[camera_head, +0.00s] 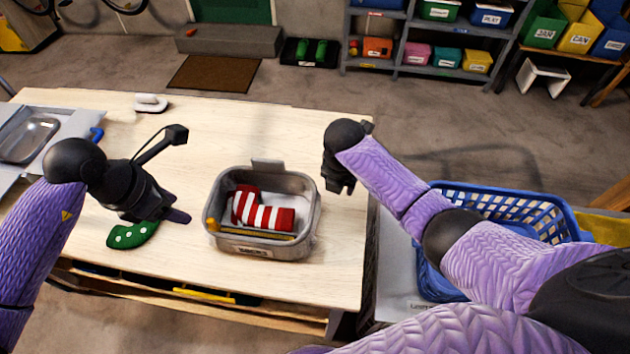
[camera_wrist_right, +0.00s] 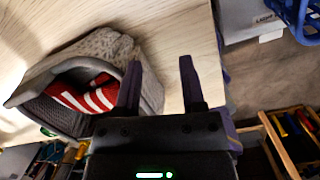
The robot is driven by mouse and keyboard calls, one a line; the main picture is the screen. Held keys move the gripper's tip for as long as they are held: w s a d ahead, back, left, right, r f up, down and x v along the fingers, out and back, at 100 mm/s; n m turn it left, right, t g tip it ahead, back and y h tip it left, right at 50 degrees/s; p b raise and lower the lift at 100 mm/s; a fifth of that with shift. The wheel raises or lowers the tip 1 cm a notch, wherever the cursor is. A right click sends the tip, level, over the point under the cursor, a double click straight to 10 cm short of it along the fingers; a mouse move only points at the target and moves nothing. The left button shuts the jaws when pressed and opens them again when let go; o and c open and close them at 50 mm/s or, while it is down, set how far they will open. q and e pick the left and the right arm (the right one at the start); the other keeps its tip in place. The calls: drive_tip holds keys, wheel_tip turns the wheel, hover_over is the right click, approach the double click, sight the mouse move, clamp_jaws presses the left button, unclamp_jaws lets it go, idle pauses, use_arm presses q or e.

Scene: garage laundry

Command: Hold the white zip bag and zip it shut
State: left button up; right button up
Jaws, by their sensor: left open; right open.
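I see nothing that is clearly a white zip bag. A grey open bin (camera_head: 262,247) with a label on its front stands on the wooden table. A red-and-white striped sock (camera_head: 265,215) lies in it, also visible in the right wrist view (camera_wrist_right: 88,97). A green dotted sock (camera_head: 130,236) lies on the table under my left gripper (camera_head: 172,213), which is open, left of the bin. My right gripper (camera_head: 341,186) is open above the table's right side, right of the bin. In the right wrist view its empty fingers (camera_wrist_right: 160,75) are beside the bin (camera_wrist_right: 108,50).
A small white object (camera_head: 151,103) lies at the table's back left. A metal tray (camera_head: 27,138) is at the far left. A blue basket (camera_head: 500,205) stands right of the table, partly behind my right arm. The table behind the bin is clear.

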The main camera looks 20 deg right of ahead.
sight(314, 210)
drive_tip(key=a+n, duration=0.1)
drive_tip(key=a+r+n+y, duration=0.1)
drive_tip(key=a, duration=0.1)
drive_tip(key=a+r+n+g, duration=0.1)
drive_tip(key=a, duration=0.1)
drive_tip(key=shift+s+a+r+y, duration=0.1)
drive_tip(key=shift+a+r+y, duration=0.15)
drive_tip(key=shift+y, duration=0.05)
wheel_tip(314, 210, down, 10)
drive_tip(key=shift+a+r, duration=0.15)
drive_tip(key=shift+r, duration=0.1)
clamp_jaws()
